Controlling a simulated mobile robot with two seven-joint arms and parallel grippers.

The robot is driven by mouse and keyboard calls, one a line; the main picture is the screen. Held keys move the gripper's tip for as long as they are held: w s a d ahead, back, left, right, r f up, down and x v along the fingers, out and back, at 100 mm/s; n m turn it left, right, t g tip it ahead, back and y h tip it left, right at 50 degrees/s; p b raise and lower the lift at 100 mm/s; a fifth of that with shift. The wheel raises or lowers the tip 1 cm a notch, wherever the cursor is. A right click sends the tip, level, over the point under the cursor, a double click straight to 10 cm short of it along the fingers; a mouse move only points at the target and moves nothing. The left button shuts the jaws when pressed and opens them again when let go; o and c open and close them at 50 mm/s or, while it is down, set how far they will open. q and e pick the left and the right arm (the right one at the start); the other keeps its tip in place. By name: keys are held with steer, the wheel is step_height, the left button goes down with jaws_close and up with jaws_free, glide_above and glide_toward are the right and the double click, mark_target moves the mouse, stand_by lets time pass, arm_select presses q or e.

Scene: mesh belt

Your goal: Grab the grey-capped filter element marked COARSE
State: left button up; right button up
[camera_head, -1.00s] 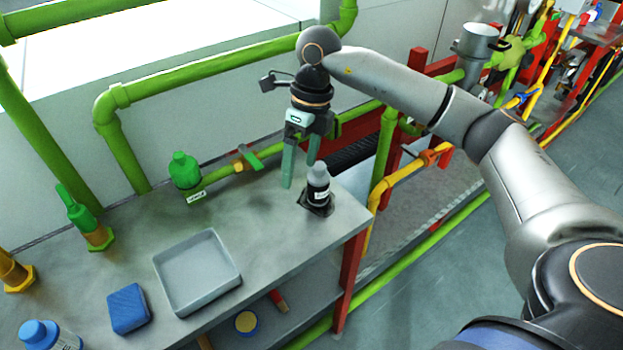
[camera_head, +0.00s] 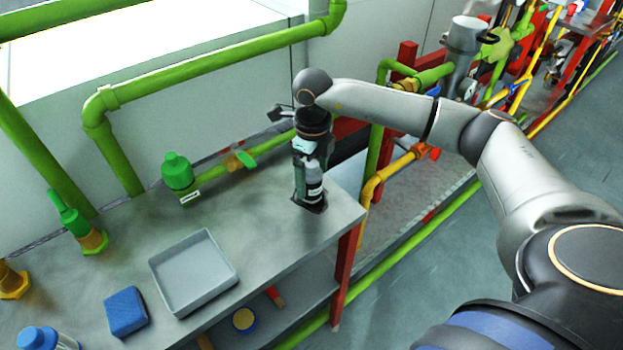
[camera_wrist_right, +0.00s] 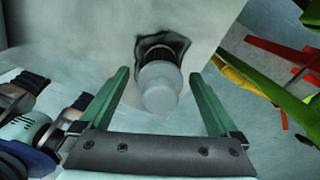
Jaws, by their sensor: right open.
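I cannot see contact. My left gripper is not in view.
A grey tray (camera_head: 233,271), a blue sponge-like block (camera_head: 126,311) and a blue-capped bottle (camera_head: 37,337) are on the table. Green and yellow pipes run close behind and right of the table.

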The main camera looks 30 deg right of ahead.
steer(key=shift+f, duration=0.95)
steer(key=shift+c, duration=0.3)
jaws_close()
